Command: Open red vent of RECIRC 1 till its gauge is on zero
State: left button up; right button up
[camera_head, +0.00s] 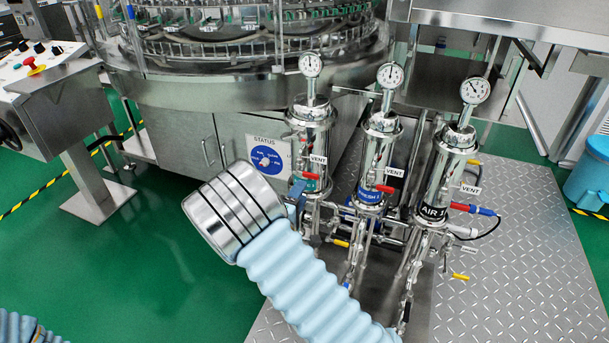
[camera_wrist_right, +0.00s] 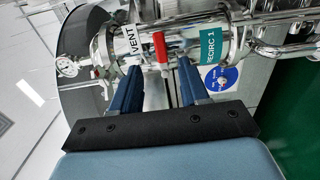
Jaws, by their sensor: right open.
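RECIRC 1 is the leftmost of three upright steel housings (camera_head: 309,125), with a teal label that reads RECIRC 1 in the right wrist view (camera_wrist_right: 207,46). Its round gauge (camera_head: 311,65) sits on top; the needle looks roughly upright, but I cannot read the value surely. Its red vent handle (camera_wrist_right: 160,48) is beside the VENT tag (camera_wrist_right: 131,42). My right gripper (camera_wrist_right: 158,68) is open, with its blue fingers on either side of the red handle; contact cannot be told. In the head view my right gripper (camera_head: 298,192) is mostly hidden behind its wrist. My left gripper is out of view.
Two similar housings with gauges, FRESH (camera_head: 379,145) and AIR 1 (camera_head: 446,165), stand close to the right, each with a red vent handle. Pipes and yellow-handled valves crowd below. The rotary washer (camera_head: 240,45) stands behind; a blue bin (camera_head: 588,175) is far right.

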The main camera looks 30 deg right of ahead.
aim_at(311, 177)
jog(key=x, duration=0.9)
jog(key=shift+d, duration=0.15)
jog(key=shift+c, duration=0.2)
grip_shut()
